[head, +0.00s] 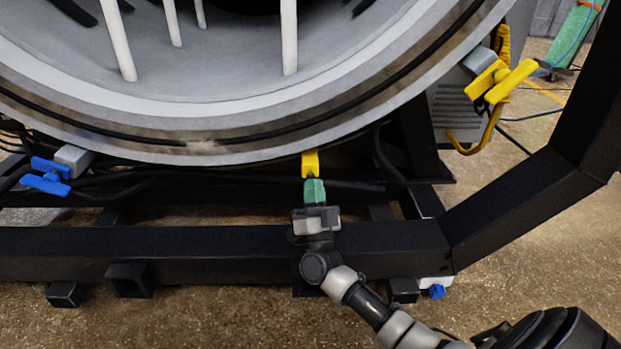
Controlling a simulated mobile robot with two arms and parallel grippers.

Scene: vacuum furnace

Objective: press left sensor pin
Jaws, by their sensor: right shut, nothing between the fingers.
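The round furnace rim (200,150) fills the upper part of the head view. I cannot pick out the left sensor pin with certainty; it may be hidden or too small. My right gripper (315,190) is shut and empty, its green fingers pointing up toward the bottom of the rim. A small yellow piece (310,163) shows just above the fingertips, under the rim; the two look close to touching, but I cannot tell whether they touch. My left gripper is not in view.
A blue clamp (45,178) sits at the rim's lower left and a yellow clamp (498,82) at its right. A black frame beam (180,250) runs below the rim, with dark cables (140,180) behind it. Brown floor (210,315) is open in front.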

